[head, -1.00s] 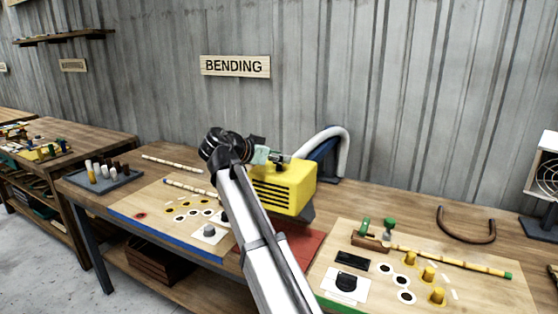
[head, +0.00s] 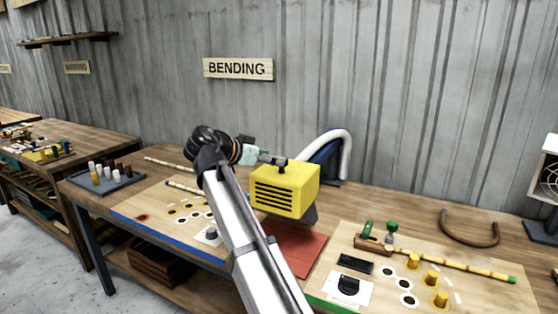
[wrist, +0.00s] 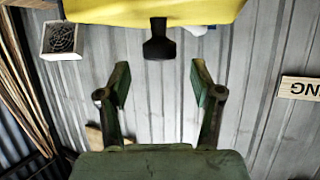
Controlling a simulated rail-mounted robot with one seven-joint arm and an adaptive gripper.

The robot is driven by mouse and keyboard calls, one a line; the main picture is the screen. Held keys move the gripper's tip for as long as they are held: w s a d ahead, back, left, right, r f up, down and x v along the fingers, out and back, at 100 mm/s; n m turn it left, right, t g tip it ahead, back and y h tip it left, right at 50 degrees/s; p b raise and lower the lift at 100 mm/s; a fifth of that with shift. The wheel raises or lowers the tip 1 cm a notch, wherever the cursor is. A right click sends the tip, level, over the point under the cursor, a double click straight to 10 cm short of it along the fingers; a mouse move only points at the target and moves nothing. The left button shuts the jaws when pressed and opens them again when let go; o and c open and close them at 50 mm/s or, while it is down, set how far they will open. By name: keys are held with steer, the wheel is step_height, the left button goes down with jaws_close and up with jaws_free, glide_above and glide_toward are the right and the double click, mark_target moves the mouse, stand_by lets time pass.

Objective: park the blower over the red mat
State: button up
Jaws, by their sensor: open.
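The blower (head: 285,190) is a yellow box with dark slots in its front and a dark knob on top. In the head view it stands over the back part of the red mat (head: 292,252), with a grey part below it; the mat's front is bare. My gripper (head: 268,157) is just left of the knob, at about its height. In the wrist view the blower (wrist: 150,10) fills the top edge, and its black knob (wrist: 160,46) lies beyond the tips of my open gripper (wrist: 160,75). The jaws are empty and apart from the knob.
A blue unit with a white hose (head: 342,142) stands behind the blower. A right board (head: 400,250) holds yellow pegs, a cane and a green-handled tool. A left board (head: 150,205) and a grey peg tray (head: 105,177) lie left. A bent cane (head: 470,238) lies at the back right.

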steer(key=v, duration=0.7)
steer(key=shift+s+a, duration=0.1)
steer(key=shift+s, duration=0.05)
